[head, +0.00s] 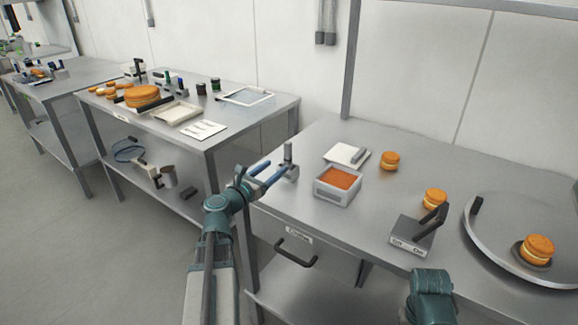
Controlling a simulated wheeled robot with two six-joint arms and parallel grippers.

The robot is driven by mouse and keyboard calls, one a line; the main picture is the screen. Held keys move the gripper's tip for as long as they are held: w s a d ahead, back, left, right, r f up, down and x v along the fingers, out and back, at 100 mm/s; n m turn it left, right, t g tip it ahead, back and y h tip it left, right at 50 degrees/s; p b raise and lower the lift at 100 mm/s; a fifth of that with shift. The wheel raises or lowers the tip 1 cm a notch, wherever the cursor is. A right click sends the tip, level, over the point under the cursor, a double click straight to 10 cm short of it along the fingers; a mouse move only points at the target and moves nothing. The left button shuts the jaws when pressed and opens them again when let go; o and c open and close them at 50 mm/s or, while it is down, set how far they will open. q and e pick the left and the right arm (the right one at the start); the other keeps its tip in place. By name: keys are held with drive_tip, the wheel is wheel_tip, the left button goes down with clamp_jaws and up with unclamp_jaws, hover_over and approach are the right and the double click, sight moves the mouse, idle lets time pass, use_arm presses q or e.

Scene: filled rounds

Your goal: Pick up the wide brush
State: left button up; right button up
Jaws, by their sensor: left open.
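A small upright grey piece with a paler block at its foot (289,158) stands at the left edge of the near table. It looks like the wide brush, but it is too small to be sure. My left gripper (273,175) is open, its two blue fingers pointing at this piece from the left. The fingertips are close to its foot; I cannot tell whether they touch it. Of my right arm only a teal link shows at the bottom; its gripper is out of view.
An orange-filled tub (337,196) stands right of the brush. Behind it lies a white tray (335,153) with a grey item. A switch box with a lever (411,236), filled rounds (390,160) and a round turntable (478,245) are further right. A drawer (304,265) is below.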

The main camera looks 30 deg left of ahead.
sight(286, 158)
use_arm(q)
drive_tip(key=w, duration=0.6)
drive_tip(key=shift+w+d, duration=0.1)
drive_tip(key=shift+d, duration=0.15)
drive_tip(key=shift+w, duration=0.1)
drive_tip(key=w, duration=0.5)
drive_tip(key=shift+d+r, duration=0.15)
clamp_jaws()
